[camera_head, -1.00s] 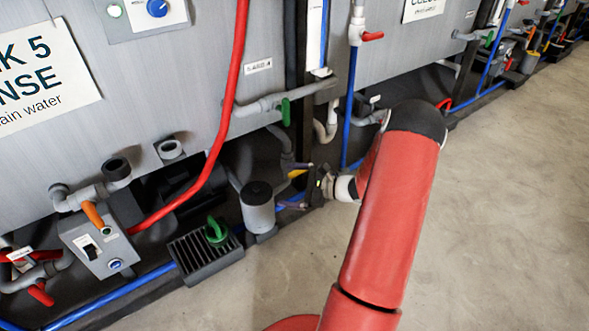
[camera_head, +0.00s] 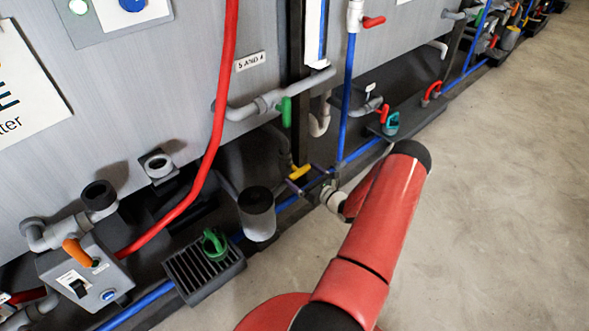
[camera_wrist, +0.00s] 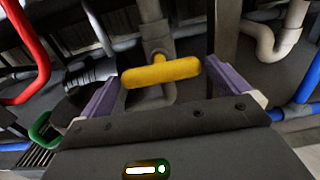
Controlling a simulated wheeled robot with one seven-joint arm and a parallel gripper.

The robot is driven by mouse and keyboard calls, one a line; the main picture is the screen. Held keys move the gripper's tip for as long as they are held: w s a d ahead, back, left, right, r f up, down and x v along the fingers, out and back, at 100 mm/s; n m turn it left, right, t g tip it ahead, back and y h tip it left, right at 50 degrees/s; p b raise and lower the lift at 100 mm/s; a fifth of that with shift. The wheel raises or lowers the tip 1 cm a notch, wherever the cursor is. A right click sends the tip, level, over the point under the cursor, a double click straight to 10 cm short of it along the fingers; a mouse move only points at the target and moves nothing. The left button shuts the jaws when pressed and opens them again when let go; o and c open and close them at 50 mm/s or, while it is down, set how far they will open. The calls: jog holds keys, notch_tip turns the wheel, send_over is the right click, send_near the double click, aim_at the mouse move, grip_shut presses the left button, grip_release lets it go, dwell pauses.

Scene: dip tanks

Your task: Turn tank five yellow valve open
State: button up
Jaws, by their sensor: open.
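The yellow valve handle (camera_head: 299,172) sits low on a grey pipe under the tanks, near the dark post between them. In the wrist view the yellow handle (camera_wrist: 161,72) lies crosswise at the end of its pipe (camera_wrist: 155,40). My gripper (camera_head: 309,180) is open in front of the valve. In the wrist view its two purple fingers (camera_wrist: 162,95) stand apart, one at each side of the handle. I cannot tell whether either finger touches it. The tank five sign (camera_head: 30,90) is partly cut off at the left.
A green-handled valve (camera_head: 286,110) is above. A grey canister (camera_head: 257,212), a grated box with a green handle (camera_head: 205,265) and a red hose (camera_head: 215,130) lie left. A blue pipe (camera_head: 345,95) runs down at right. The floor (camera_head: 480,200) at right is clear.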

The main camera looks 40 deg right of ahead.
aim_at(302, 174)
jog(key=shift+w+a, duration=0.2)
jog(key=shift+w, duration=1.8)
jog(key=c, duration=0.7)
